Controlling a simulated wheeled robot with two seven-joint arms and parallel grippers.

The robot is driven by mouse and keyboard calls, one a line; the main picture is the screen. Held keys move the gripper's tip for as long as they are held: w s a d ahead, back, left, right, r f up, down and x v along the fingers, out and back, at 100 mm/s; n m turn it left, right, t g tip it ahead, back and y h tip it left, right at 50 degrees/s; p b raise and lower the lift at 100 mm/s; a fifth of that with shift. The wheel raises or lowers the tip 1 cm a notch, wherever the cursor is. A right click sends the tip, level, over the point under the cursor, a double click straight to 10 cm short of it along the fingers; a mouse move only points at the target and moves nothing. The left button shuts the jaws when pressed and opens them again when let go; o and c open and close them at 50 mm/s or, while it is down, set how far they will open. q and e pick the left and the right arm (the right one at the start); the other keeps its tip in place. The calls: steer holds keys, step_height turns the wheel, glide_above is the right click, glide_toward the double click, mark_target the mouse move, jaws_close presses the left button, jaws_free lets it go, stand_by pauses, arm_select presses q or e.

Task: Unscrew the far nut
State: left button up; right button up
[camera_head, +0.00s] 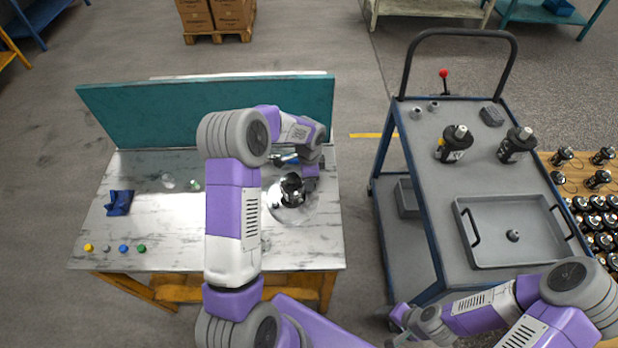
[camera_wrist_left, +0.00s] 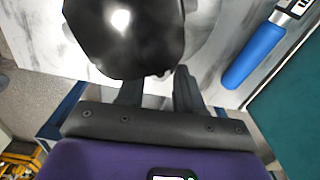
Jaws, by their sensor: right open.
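A dark hydraulic motor (camera_head: 291,188) stands on a shiny round plate (camera_head: 292,212) at the right of the table. My left gripper (camera_head: 309,183) is right beside the motor, on its right side. In the left wrist view, a glossy black rounded body (camera_wrist_left: 125,35) covers part of my left gripper (camera_wrist_left: 157,85). Its fingers are apart, but whether something sits between the tips is hidden. I cannot make out the far nut in either view. My right gripper (camera_head: 398,322) is open, low near the front of the cart, away from the motor.
A blue-handled tool (camera_wrist_left: 253,55) lies near the teal back panel (camera_head: 150,115). The grey cart (camera_head: 440,200) carries black-bodied units (camera_head: 516,145) and a tray (camera_head: 500,258).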

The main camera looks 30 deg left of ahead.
arm_select(q)
jaws_close()
steer(key=n+b, duration=0.1)
steer(key=n, duration=0.2)
steer(key=shift+n, duration=1.4)
steer(key=shift+n, duration=1.1)
steer(key=shift+r+n+b, duration=0.1)
steer(key=shift+n+b, duration=0.2)
steer(key=shift+n, duration=0.9)
